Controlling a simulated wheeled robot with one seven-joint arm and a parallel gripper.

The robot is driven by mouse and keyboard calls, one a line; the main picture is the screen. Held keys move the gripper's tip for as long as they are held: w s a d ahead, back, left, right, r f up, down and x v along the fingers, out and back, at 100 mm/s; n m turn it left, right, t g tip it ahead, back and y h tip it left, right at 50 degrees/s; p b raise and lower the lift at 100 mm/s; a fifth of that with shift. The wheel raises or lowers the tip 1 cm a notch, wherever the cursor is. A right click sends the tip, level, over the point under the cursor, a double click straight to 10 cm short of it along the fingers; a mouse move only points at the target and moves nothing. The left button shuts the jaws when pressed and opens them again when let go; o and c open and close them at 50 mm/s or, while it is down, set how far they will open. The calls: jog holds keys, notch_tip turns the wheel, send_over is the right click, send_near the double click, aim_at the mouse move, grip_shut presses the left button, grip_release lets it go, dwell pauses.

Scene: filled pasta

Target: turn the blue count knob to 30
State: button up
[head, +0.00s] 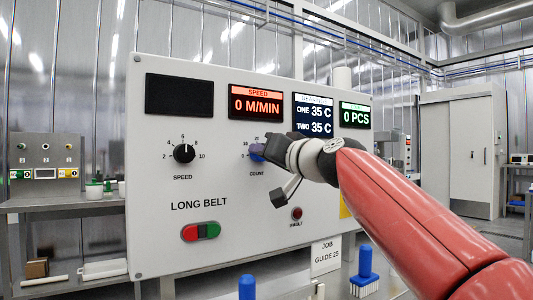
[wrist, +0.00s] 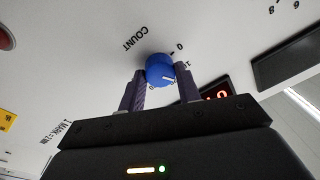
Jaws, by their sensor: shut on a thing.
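The blue count knob (head: 257,153) is on the white control panel, under the orange speed display and above the word COUNT.
The black speed knob (head: 184,153) is left of the count knob. A red and green button pair (head: 201,232) and a red fault button (head: 297,213) are lower on the panel.

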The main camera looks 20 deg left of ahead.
jog(key=m+p, duration=0.2)
jog(key=m, duration=0.6)
jog(key=m+t+h+p, duration=0.1)
jog(key=m+p, duration=0.2)
jog(key=m, duration=0.6)
jog(key=shift+a+f, duration=0.1)
dwell(0.4)
jog(key=o, duration=1)
jog(key=shift+s, duration=0.1)
jog(key=b+v, duration=0.3)
jog(key=v, duration=0.4)
jog(key=shift+s+d, duration=0.25)
jog(key=shift+d, duration=0.05)
